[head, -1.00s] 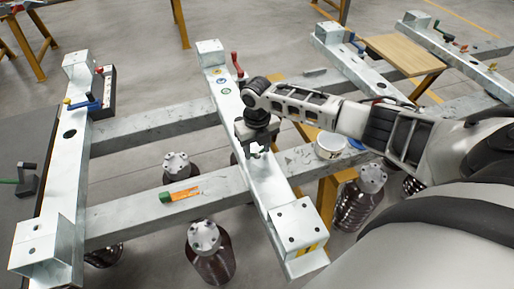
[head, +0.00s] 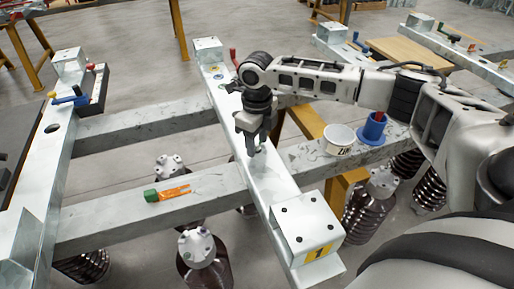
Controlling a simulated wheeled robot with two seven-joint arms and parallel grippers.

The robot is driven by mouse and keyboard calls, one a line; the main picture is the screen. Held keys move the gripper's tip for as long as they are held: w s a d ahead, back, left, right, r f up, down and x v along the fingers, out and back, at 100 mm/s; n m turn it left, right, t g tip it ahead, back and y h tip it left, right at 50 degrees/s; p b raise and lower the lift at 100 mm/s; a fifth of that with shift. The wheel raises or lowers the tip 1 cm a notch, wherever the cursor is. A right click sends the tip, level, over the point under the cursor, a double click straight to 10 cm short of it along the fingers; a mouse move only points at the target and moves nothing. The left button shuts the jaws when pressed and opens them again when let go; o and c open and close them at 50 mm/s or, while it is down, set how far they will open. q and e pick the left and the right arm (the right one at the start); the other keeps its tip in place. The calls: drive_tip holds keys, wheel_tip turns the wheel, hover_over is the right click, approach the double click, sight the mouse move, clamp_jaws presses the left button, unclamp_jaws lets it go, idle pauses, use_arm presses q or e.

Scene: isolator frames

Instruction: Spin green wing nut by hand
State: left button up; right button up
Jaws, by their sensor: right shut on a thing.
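My right gripper (head: 256,145) points straight down over the middle galvanized beam (head: 229,110). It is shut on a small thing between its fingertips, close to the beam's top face. The fingers hide this thing, so its colour and shape cannot be made out. I cannot make out a green wing nut anywhere in the head view. My left gripper is not in view.
A green-capped orange tube (head: 168,194) lies on the front grey crossbeam. A white tub (head: 340,139) and a blue holder (head: 373,128) stand right of my gripper. A red lever (head: 234,58) rises at the beam's far end. Ribbed dark insulators (head: 205,262) hang below.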

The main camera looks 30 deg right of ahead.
sight(257, 144)
drive_tip(key=shift+s, duration=0.1)
idle(0.3)
drive_tip(key=o, duration=1)
drive_tip(key=shift+f, duration=0.1)
wheel_tip(257, 144, up, 16)
drive_tip(key=p, duration=0.1)
